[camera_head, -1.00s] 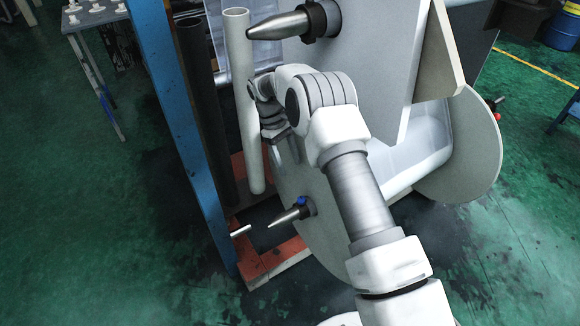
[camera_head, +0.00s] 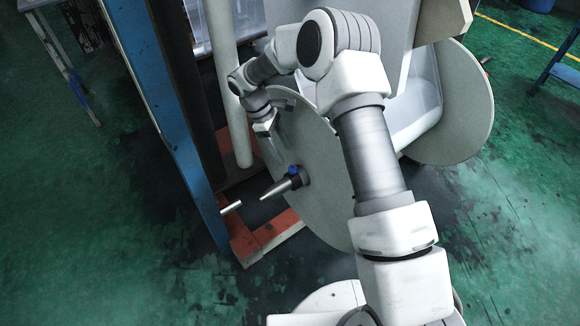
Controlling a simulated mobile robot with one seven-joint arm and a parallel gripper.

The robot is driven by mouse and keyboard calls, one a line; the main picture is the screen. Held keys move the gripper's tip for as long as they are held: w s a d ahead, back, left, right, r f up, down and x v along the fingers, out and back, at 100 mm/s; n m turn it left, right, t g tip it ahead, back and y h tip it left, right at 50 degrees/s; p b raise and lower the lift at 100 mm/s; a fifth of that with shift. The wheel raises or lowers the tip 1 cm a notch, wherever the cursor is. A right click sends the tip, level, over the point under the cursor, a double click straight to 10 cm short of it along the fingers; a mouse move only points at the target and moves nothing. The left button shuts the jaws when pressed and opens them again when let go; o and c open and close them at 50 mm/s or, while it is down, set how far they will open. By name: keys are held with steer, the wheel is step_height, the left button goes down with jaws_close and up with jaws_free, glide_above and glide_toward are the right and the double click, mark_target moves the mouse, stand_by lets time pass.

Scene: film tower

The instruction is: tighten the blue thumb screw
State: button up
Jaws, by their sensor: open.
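The blue thumb screw (camera_head: 294,170) sits on top of a dark collar (camera_head: 301,178) around a pointed metal spindle (camera_head: 276,189). The spindle sticks out to the left from a large grey disc (camera_head: 325,205). My gripper (camera_head: 274,149) is above and a little left of the screw, apart from it, pointing downward. It is open, though its fingers are small and partly dark against the disc, and I see nothing between them. My arm covers part of the disc's right side.
A blue upright post (camera_head: 165,110) and a pale vertical roller (camera_head: 222,80) stand left of my gripper. A short white bar (camera_head: 231,208) juts out near the post. An orange base frame (camera_head: 268,240) lies below the spindle. Green floor (camera_head: 90,220) is clear at left.

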mark_target(292, 168)
steer(key=b+x, duration=0.1)
steer(key=x, duration=0.5)
steer(key=shift+f, duration=0.15)
jaws_close()
